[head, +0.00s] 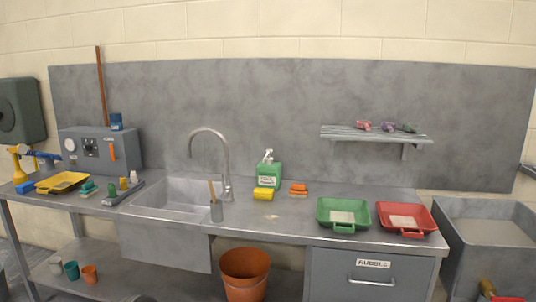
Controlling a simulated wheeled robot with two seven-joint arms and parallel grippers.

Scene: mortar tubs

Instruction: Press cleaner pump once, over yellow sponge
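The cleaner pump bottle (269,172) is a green container with a white label and a pale pump head. It stands upright on the steel counter, right of the sink. The yellow sponge (263,193) lies on the counter just in front of the bottle, below its pump head and slightly to the left. Neither of my grippers can be seen in the head view.
The sink (172,195) with a curved tap (224,160) is left of the bottle. The counter's front edge before the sponge is clear.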

